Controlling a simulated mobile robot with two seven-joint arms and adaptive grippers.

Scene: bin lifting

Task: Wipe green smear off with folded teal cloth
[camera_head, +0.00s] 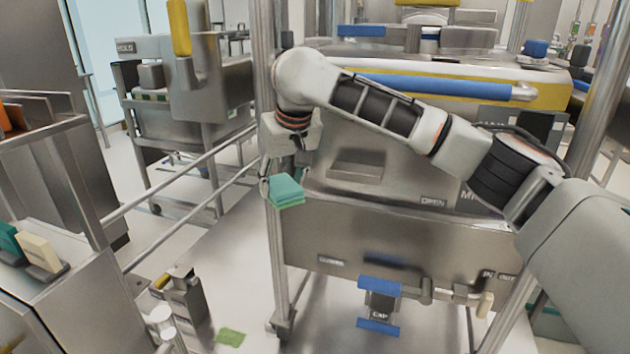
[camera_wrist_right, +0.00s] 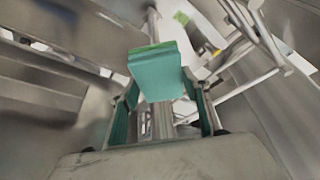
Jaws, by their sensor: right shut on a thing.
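The folded teal cloth (camera_head: 286,193) is held in my right gripper (camera_head: 284,180), in front of the steel machine's left post and above the floor. In the right wrist view the cloth (camera_wrist_right: 158,72) sits between the two fingers of the gripper (camera_wrist_right: 165,100), which are shut on it. A green patch (camera_head: 230,337), which looks like the smear, lies flat on the floor at the bottom, below and left of the cloth. A green patch also shows in the right wrist view (camera_wrist_right: 181,17), beyond the cloth. My left gripper is not in view.
A large steel machine (camera_head: 400,240) stands right behind my right arm. Steel rails (camera_head: 190,175) cross the left side. A small steel stand (camera_head: 185,300) is close left of the green patch. Pale floor (camera_head: 240,255) is open between rails and machine.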

